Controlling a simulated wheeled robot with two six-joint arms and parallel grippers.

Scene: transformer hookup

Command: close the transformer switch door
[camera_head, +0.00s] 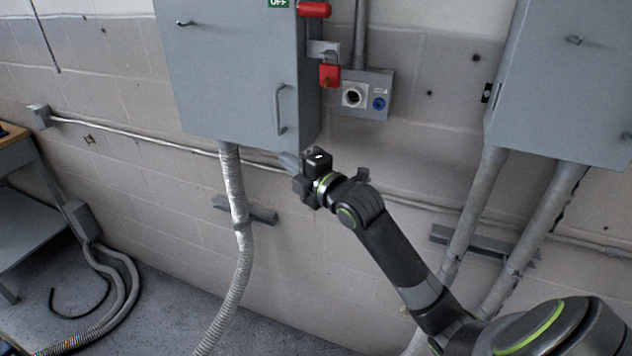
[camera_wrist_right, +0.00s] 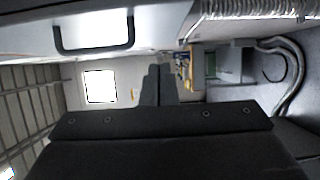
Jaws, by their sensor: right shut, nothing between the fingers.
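The transformer switch box (camera_head: 225,75) is a grey cabinet on the wall in the head view. Its front door carries a bar handle (camera_head: 281,109) at the lower right, and the door looks flush with the box. The handle also shows in the right wrist view (camera_wrist_right: 95,50) at the upper left. My right gripper (camera_head: 288,160) is just below the box's lower right corner, apart from the handle. Its fingers (camera_wrist_right: 157,85) are together and empty in the right wrist view. My left gripper is not in view.
A red lever (camera_head: 314,10) and a red padlock (camera_head: 329,76) are on the box's right side. A small socket box (camera_head: 365,95) sits beside them. A conduit (camera_head: 238,200) runs down from the box. Another grey cabinet (camera_head: 565,85) hangs at the right. A workbench (camera_head: 20,200) stands at the left.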

